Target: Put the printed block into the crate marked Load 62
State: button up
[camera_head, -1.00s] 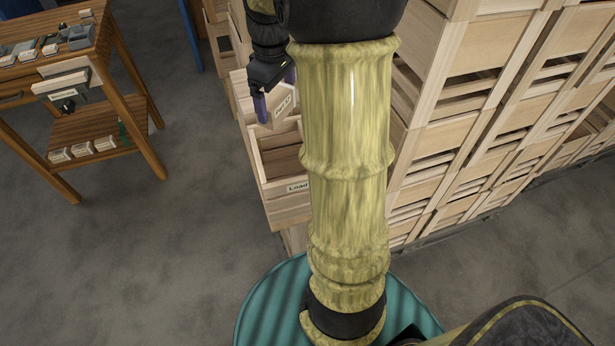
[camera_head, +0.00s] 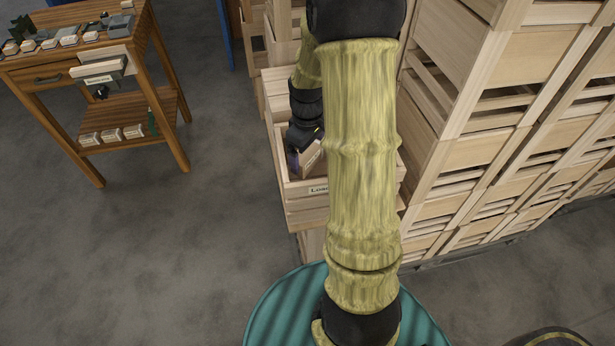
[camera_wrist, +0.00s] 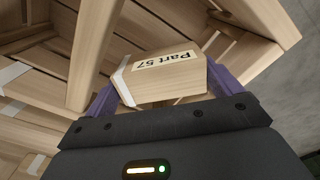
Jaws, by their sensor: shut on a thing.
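The printed block (camera_wrist: 185,87) is a pale wooden piece with a "Part 57" label. My gripper (camera_head: 300,156) is shut on it, with a purple finger at each side in the wrist view. In the head view the block (camera_head: 310,157) hangs within the opening of a wooden crate (camera_head: 300,214). The crate's front label begins "Loa"; my arm hides the rest, so its number cannot be read. My arm also covers the crate's right part. Whether the block touches the crate floor cannot be told.
Tall stacks of wooden crates (camera_head: 460,140) stand right of and behind this crate. A wooden workbench (camera_head: 125,57) with small parts on top and several labelled blocks on its lower shelf stands at the left. The grey floor (camera_head: 190,260) between is clear.

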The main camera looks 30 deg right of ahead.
aim_at(307, 167)
notch_tip(307, 167, down, 6)
jog(key=shift+f, duration=0.15)
jog(key=shift+f+b, duration=0.4)
jog(key=shift+f, duration=1.7)
jog(key=shift+f, duration=0.1)
jog(key=o, duration=0.7)
jog(key=shift+o, duration=0.8)
notch_tip(307, 167, up, 12)
jog(key=shift+r+p, duration=0.1)
jog(key=shift+p, duration=0.45)
